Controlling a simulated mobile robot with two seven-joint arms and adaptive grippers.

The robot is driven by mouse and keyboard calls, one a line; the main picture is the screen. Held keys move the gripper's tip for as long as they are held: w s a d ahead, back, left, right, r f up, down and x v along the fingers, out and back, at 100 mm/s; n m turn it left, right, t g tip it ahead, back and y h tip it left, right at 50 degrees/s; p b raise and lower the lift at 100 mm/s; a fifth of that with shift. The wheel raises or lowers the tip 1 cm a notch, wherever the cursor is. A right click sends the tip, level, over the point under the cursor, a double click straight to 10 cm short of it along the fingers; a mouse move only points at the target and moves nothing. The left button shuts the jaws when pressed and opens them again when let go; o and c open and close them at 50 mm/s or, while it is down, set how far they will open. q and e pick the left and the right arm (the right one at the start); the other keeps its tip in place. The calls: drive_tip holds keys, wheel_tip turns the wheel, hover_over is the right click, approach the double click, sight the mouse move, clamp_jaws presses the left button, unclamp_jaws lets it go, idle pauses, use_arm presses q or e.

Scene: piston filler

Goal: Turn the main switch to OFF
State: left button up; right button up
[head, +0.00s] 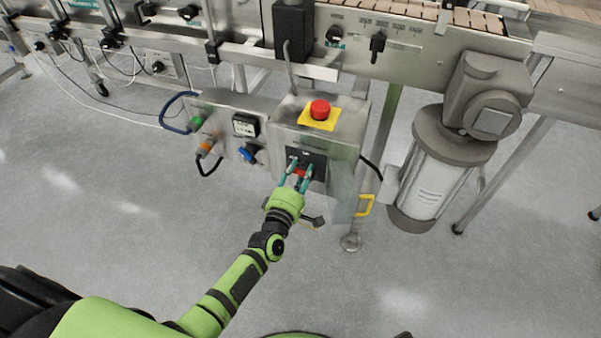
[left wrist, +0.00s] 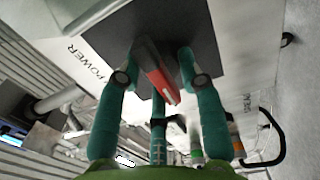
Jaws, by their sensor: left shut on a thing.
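The main switch has a red handle (head: 300,173) on a black plate (head: 320,160), set on the front of the steel control box. In the left wrist view the red handle (left wrist: 158,75) lies between my fingers, slanted across the black plate (left wrist: 205,35). My left gripper (head: 301,167) is shut on this handle, and its teal fingers (left wrist: 160,62) stand on both sides of it. The fingers and the small size hide the switch's position marks, so I cannot read its setting. My right gripper is not in view.
A red emergency button (head: 320,109) on a yellow plate tops the control box (head: 341,137). Left of it is a panel with a blue knob (head: 249,153) and cable plugs. A motor cylinder (head: 432,170) stands to the right. The floor in front is clear.

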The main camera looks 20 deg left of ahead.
use_arm(q)
drive_tip(key=shift+w+a+r, duration=0.1)
drive_tip(key=shift+a+r, duration=0.05)
drive_tip(key=shift+a, duration=0.3)
drive_tip(key=o, duration=0.8)
drive_tip(key=shift+o, duration=1.3)
drive_tip(key=shift+f, duration=0.2)
drive_tip(key=shift+d, duration=0.15)
drive_tip(key=shift+s+f, duration=0.1)
drive_tip(key=shift+s, duration=0.45)
drive_tip(key=s, duration=1.1)
drive_tip(key=shift+a, duration=0.3)
